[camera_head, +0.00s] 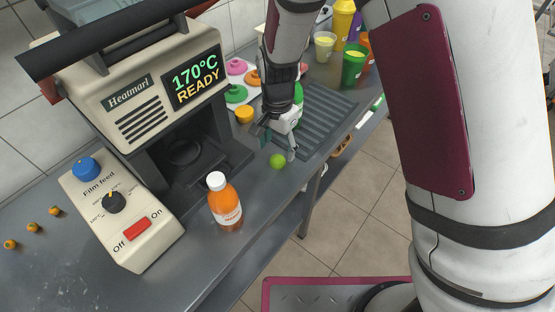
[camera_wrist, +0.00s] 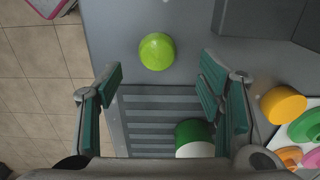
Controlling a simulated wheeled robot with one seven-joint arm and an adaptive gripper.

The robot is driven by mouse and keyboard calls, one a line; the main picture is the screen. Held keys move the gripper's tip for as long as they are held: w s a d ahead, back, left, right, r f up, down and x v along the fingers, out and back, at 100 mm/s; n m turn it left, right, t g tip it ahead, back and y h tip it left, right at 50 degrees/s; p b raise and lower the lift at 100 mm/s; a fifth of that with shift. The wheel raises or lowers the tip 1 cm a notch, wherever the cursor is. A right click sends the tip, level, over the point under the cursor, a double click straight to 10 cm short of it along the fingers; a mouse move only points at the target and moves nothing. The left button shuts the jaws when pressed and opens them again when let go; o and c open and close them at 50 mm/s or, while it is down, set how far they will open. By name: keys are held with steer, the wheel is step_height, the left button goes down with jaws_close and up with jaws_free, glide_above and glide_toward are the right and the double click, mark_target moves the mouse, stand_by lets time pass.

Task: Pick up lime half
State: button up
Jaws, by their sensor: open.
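The lime half (camera_head: 278,161) is a small bright green dome on the grey counter, right of the sealing machine. In the wrist view the lime half (camera_wrist: 157,51) lies ahead of the fingertips, between their lines and apart from both. My gripper (camera_head: 279,146) is open and empty, just behind the lime half in the head view. In the wrist view my gripper (camera_wrist: 161,79) shows both green-padded fingers spread wide.
A Heatmarl machine (camera_head: 128,95) and an orange bottle (camera_head: 225,204) stand left of the lime half. A ridged drain tray (camera_head: 318,122) and a green bottle with a white part (camera_wrist: 194,138) are close to my gripper. Coloured lids (camera_head: 236,94) and cups (camera_head: 354,64) stand farther back. The counter's front edge is near.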

mark_target(277, 158)
steer(key=f, duration=0.4)
steer(key=shift+s, duration=0.25)
steer(key=shift+c, duration=0.5)
steer(key=c, duration=1)
steer(key=shift+o, duration=0.2)
